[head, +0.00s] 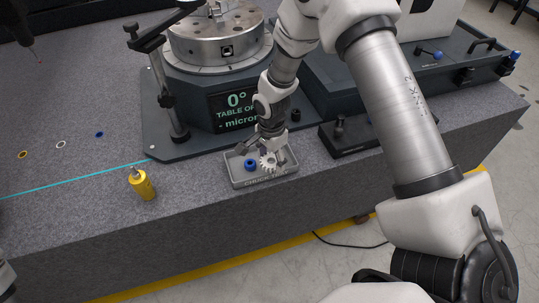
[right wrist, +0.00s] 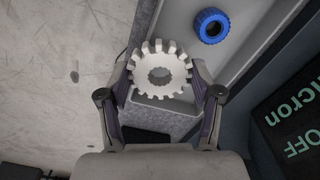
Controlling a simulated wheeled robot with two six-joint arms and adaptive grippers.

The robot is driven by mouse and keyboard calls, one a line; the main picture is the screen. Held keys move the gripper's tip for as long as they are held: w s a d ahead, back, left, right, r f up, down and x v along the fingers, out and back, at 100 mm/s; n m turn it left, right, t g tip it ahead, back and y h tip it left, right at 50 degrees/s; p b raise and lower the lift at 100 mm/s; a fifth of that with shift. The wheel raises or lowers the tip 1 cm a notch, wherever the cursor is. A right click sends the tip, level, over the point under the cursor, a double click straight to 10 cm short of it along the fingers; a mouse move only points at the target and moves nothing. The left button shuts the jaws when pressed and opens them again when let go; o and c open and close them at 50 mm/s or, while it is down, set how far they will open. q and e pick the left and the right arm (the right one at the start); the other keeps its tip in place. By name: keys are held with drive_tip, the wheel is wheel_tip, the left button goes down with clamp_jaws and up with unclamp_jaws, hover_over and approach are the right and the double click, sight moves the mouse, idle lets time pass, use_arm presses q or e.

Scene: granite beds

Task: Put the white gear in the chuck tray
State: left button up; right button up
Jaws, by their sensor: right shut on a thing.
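The white gear (head: 268,162) is held by my right gripper (head: 268,152), low at the chuck tray (head: 265,183). In the right wrist view the gear (right wrist: 160,91) sits between the two fingertips of the gripper (right wrist: 160,84), its toothed face and centre hole toward the camera. There it overlaps the tray's rim; whether it touches the tray I cannot tell. The tray is a small grey open box at the front edge of the granite bed. My left gripper does not show.
A blue ring (head: 250,165) lies in the tray, left of the gear.

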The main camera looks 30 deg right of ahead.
sight(270, 162)
drive_tip(key=w, duration=0.1)
drive_tip(key=w+d, duration=0.1)
drive_tip(key=w, duration=0.1)
drive_tip(key=shift+d+f, duration=0.1)
drive_tip(key=shift+d, duration=0.15)
drive_tip(key=shift+w+d+f, duration=0.2)
drive_tip(key=shift+w, duration=0.05)
drive_tip(key=shift+f, duration=1.7)
drive_tip(key=o, duration=1.3)
drive_tip(key=shift+f, duration=0.1)
drive_tip(key=shift+c, duration=0.2)
wheel_tip(270, 162, up, 12)
drive_tip(key=shift+r, duration=0.2)
